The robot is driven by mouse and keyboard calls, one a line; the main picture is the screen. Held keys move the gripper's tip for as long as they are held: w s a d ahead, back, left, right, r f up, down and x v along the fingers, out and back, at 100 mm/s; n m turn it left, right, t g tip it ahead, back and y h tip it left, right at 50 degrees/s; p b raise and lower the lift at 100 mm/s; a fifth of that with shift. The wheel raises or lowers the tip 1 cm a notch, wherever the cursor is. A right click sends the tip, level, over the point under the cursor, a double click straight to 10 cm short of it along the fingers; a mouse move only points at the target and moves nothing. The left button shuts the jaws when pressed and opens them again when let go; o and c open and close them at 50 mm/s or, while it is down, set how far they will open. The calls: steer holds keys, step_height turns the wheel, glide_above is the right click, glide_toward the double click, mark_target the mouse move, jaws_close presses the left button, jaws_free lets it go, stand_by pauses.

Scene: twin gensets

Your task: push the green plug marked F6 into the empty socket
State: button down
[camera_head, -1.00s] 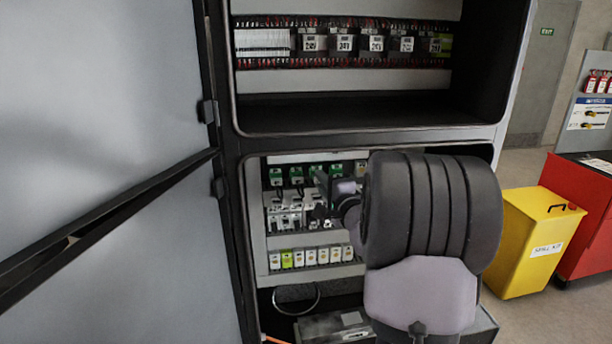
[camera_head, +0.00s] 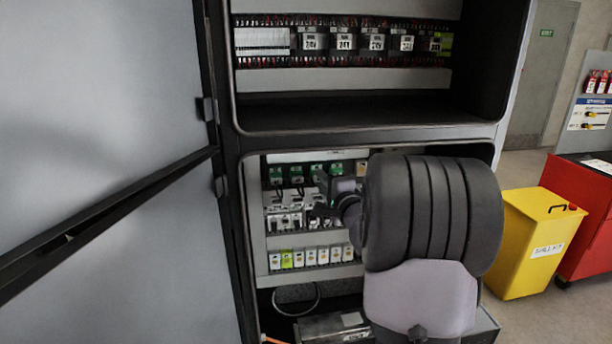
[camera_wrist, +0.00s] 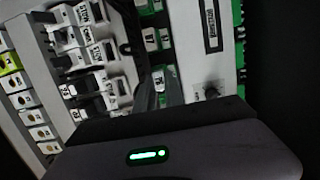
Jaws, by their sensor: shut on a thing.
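My gripper (camera_head: 322,192) is at the lower cabinet compartment, in front of the row of green plugs (camera_head: 296,174) along its top. In the wrist view the dark gripper body fills the bottom, and its fingers (camera_wrist: 158,98) reach toward a column of green pieces with white labels (camera_wrist: 150,38). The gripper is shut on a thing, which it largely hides. I cannot read an F6 mark, and I cannot make out the empty socket.
White breakers (camera_head: 284,218) sit below the green row, with a row of white and yellow-green blocks (camera_head: 311,257) under them. An open cabinet door (camera_head: 100,130) stands at left. A yellow bin (camera_head: 530,240) and red cabinet (camera_head: 588,225) stand at right.

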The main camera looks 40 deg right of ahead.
steer(key=shift+w, duration=0.1)
stand_by(0.7)
steer(key=c, duration=1.3)
jaws_free()
steer(key=shift+c, duration=0.2)
